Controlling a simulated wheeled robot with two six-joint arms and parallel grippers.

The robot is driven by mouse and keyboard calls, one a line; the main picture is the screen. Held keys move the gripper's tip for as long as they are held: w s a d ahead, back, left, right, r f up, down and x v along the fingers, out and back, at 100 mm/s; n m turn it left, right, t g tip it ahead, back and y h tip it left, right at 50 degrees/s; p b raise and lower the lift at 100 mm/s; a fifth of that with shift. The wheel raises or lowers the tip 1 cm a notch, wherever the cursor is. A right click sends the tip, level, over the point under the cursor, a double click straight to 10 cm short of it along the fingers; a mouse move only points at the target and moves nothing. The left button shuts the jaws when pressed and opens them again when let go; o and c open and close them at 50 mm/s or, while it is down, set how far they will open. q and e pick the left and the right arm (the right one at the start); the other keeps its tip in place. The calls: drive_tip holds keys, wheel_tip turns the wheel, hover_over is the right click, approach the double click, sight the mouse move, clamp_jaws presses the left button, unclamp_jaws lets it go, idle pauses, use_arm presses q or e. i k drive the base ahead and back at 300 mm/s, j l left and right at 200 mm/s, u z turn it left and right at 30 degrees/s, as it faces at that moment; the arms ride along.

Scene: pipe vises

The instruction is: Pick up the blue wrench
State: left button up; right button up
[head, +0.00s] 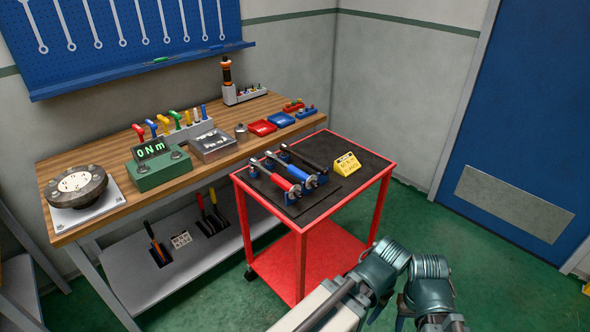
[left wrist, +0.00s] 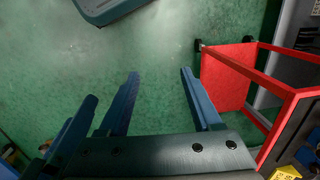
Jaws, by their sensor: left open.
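The blue wrench (head: 300,174) lies on the black top of the red cart (head: 302,222), in the middle of a row of wrenches. The red wrench (head: 281,181) lies to its left, and a dark wrench (head: 308,161) is behind it on the right. Blue supports hold the row. My left gripper is open and empty in the left wrist view (left wrist: 160,76), above the green floor, with the cart to its right. In the head view my arms are low at the right, in front of the cart. The right gripper's jaws do not show clearly.
A yellow sign (head: 347,164) stands on the cart top, right of the wrenches. A wooden workbench (head: 112,200) with a green torque tester (head: 158,170) is behind and left. A blue door (head: 530,110) is on the right. The green floor right of the cart is clear.

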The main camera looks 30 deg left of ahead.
sight(270, 156)
drive_tip(key=k+j, duration=0.1)
drive_tip(key=j, duration=1.35)
drive_tip(key=k+j, duration=0.15)
drive_tip(key=j, duration=0.55)
drive_tip(key=j+u, duration=0.25)
drive_tip(key=j, duration=0.5)
drive_tip(key=u, duration=1.6)
drive_tip(key=k+j+z, duration=0.1)
drive_tip(key=z, duration=1.9)
